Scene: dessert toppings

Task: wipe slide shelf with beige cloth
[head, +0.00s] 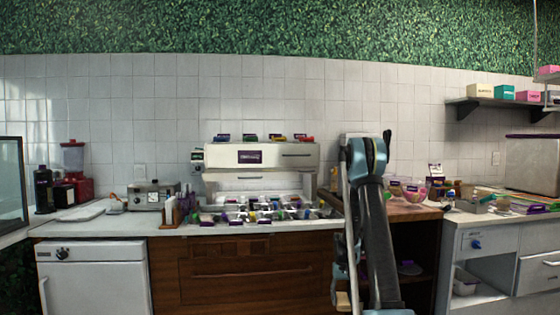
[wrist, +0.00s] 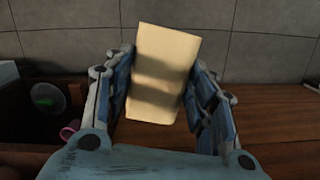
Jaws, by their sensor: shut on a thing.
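A beige cloth (wrist: 162,75), looking like a flat block with shadow bands across it, stands between the two blue-grey fingers of my gripper (wrist: 162,90) in the wrist view. My gripper is shut on it. In the head view a small piece of the cloth (head: 343,300) shows low beside my arm, in front of the wooden cabinet. A brown wooden surface (wrist: 275,120) lies behind the gripper in the wrist view. I cannot tell whether the cloth touches it, or which surface is the slide shelf.
A topping station (head: 262,156) with several filled containers stands on the white counter. An open wooden cabinet (head: 415,240) is right of my arm, with bowls (head: 415,191) on its top.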

